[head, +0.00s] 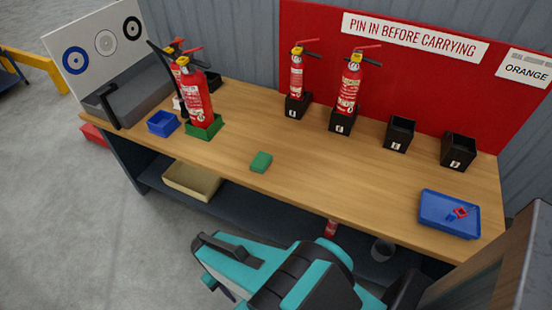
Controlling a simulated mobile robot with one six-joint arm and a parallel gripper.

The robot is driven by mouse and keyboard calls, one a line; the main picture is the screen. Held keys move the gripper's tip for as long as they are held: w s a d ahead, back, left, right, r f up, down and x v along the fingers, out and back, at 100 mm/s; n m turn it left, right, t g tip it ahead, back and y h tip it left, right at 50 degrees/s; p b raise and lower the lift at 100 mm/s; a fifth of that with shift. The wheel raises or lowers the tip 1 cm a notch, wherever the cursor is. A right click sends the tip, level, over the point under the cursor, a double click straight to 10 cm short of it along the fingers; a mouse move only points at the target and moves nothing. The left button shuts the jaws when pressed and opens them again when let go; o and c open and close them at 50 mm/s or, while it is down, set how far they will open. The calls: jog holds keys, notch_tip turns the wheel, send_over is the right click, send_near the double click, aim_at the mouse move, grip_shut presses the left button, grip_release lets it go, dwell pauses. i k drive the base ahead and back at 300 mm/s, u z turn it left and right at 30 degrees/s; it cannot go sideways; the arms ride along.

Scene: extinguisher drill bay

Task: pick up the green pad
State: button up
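The green pad (261,162) is a small block lying flat on the wooden bench top (310,175), near its front edge and left of the middle. Nothing touches it, and clear wood surrounds it. My gripper (212,262), teal and dark grey, is in front of the bench, below and to the left of the pad in the picture. It is well apart from the pad. Its fingertips are partly hidden by its own body, so I cannot tell whether it is open or shut.
A red extinguisher (195,95) stands in a green holder (204,130) left of the pad, beside a small blue tray (163,123). More extinguishers and black holders (399,133) line the back. A beige bin (192,182) is below.

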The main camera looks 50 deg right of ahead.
aim_at(261, 162)
jog(key=u, duration=0.75)
jog(key=k, duration=0.1)
jog(key=z, duration=2.05)
jog(key=k, duration=0.95)
jog(key=u, duration=0.15)
jog(key=i, duration=0.9)
jog(key=z, duration=0.05)
